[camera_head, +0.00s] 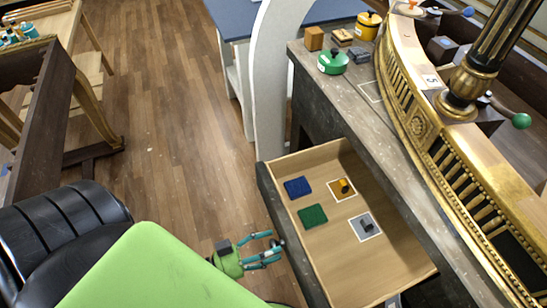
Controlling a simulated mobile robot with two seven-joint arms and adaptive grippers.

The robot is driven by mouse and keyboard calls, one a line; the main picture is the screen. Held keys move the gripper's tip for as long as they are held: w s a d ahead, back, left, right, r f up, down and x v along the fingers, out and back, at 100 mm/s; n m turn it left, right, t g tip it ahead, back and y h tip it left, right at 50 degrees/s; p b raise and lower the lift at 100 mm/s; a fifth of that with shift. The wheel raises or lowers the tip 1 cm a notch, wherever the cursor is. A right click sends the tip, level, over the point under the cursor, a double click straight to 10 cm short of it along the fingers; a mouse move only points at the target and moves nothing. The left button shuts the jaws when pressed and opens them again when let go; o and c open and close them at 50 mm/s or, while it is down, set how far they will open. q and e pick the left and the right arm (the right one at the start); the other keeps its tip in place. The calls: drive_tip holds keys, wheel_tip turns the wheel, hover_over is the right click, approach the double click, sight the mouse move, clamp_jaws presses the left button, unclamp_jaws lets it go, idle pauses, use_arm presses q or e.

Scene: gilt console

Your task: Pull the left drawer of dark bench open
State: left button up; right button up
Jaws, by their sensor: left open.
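The dark bench (322,118) has a worn grey top and stands to the right of centre, running down the picture. One of its drawers (345,275) stands far out, so its pale wooden floor shows. Its dark front panel (287,232) faces left towards my left gripper. My left gripper (274,246), with a green body and teal fingers, is open just outside that front panel, near its middle. I cannot tell whether the fingers touch the panel or a handle on it. My right gripper is not in view.
In the drawer lie a blue pad (298,187), a green pad (312,216), a yellow piece (345,186) and a grey piece (368,227). A green pot (333,62) and small blocks stand on the bench. A gilt balustrade (430,130) rises behind.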

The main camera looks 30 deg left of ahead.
use_arm(q)
drive_tip(key=v, duration=1)
drive_tip(key=shift+s+a, duration=0.2)
drive_tip(key=shift+s, duration=0.1)
